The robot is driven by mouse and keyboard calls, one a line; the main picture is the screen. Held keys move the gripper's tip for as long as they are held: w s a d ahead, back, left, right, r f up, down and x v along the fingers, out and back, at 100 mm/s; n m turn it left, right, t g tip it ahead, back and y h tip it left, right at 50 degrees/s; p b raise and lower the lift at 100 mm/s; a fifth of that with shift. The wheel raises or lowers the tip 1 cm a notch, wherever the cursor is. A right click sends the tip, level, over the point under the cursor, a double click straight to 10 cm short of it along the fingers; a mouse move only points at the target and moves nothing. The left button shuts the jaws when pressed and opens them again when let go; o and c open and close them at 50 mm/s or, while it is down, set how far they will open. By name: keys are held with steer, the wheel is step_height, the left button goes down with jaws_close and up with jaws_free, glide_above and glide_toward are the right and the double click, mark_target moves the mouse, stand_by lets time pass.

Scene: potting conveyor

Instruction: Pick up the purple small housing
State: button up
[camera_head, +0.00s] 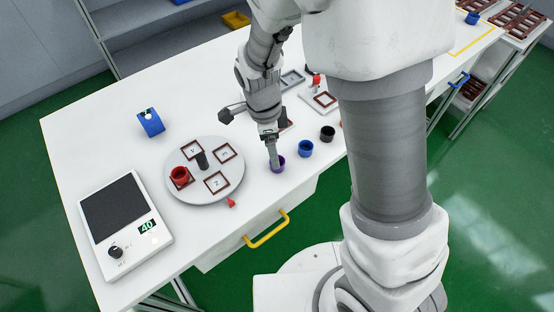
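The purple small housing (278,168) is a short round cup standing on the white table near its front edge. My gripper (274,163) points down at it, with its fingertips at or just inside the cup's rim. A finger hides part of the housing's left side and opening. Only one finger shows clearly, so I cannot tell how far apart the fingers are or whether they touch the housing. The housing appears to rest on the table.
A blue housing (306,149) and a black housing (327,134) stand close to the right. A round turntable (207,196) with a red housing (180,175) is left. A yellow drawer handle (266,231) projects in front.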

steer(key=f, duration=0.4)
steer(key=shift+s+d+f, duration=0.3)
steer(key=shift+f, duration=0.1)
jaws_close()
steer(key=shift+r, duration=0.1)
